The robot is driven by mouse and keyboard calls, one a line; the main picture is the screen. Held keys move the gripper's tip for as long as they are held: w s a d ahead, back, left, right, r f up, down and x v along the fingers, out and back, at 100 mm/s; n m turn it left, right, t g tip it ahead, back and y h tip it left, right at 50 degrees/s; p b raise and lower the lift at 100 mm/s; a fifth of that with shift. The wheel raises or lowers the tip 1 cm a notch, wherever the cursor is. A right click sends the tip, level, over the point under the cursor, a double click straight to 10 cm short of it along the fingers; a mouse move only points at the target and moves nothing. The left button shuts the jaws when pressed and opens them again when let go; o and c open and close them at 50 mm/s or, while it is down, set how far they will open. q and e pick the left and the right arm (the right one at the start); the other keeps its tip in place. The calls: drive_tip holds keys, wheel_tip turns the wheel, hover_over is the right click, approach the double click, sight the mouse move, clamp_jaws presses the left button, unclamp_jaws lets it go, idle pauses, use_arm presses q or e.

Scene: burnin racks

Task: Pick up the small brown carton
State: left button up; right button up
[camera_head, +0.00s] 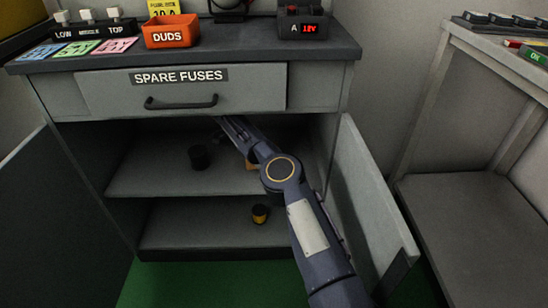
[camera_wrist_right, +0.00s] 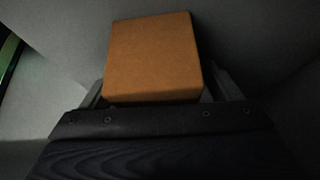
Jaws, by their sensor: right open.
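The small brown carton (camera_wrist_right: 152,58) fills the upper middle of the right wrist view. My right gripper (camera_wrist_right: 158,90) is open, with one finger on each side of the carton's near end. I cannot tell whether the fingers touch it. In the head view my right arm reaches into the open cabinet, its far end (camera_head: 232,127) under the drawer. A brown patch (camera_head: 251,165) shows beside the arm on the upper shelf, mostly hidden; I cannot tell for sure that it is the same carton. My left gripper is not in view.
A dark cup-like object (camera_head: 199,157) stands on the upper shelf (camera_head: 150,182). A small black and yellow object (camera_head: 260,214) is on the lower shelf (camera_head: 190,232). The open right door (camera_head: 368,195) is close to my arm. The closed drawer (camera_head: 180,90) is overhead.

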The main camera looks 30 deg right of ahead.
drive_tip(key=shift+d+f, duration=0.1)
drive_tip(key=shift+f, duration=0.05)
drive_tip(key=shift+c, duration=0.4)
drive_tip(key=c, duration=1.1)
drive_tip(key=shift+c, duration=0.2)
